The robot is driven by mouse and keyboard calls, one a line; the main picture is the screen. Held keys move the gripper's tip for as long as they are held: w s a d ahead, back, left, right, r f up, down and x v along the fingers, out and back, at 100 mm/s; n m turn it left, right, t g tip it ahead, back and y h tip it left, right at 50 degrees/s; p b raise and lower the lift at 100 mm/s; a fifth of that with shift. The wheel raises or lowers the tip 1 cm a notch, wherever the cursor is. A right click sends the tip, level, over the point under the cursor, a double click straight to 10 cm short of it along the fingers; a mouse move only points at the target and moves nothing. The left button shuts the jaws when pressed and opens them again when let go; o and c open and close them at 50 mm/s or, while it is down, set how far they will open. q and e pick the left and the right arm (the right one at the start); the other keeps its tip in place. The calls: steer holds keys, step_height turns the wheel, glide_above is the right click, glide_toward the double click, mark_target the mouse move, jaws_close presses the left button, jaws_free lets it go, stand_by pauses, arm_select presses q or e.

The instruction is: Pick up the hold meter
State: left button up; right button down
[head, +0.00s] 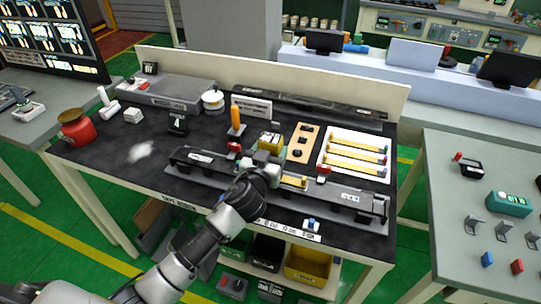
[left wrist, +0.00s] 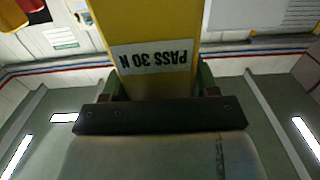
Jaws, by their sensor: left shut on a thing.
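In the left wrist view the yellow meter (left wrist: 150,25) fills the top middle, with a "PASS 30 N" label upside down. My left gripper (head: 268,163) reaches over the rail and is shut on the meter. In the left wrist view its fingers (left wrist: 160,90) lie on either side of the yellow body. Whether the meter touches the bench is hidden. My right gripper is out of view.
A wooden block with holes (head: 302,143) and a white tray (head: 326,158) with yellow strips lie right of the meter. An orange-handled tool (head: 235,117) stands to its left. The bench's left front is mostly clear.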

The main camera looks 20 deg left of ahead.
arm_select(q)
steer(key=shift+r, duration=0.6)
step_height(320, 180, up, 2)
steer(key=shift+r, duration=0.25)
steer(key=s+d+r+b, duration=0.2)
steer(key=s+d+r, duration=0.4)
steer(key=d, duration=0.4)
glide_toward(267, 147)
steer(key=d, duration=0.5)
steer(key=s+a+f, duration=0.6)
steer(key=s, duration=0.3)
steer(key=shift+s+a+y, duration=0.25)
steer(key=shift+s+y, duration=0.05)
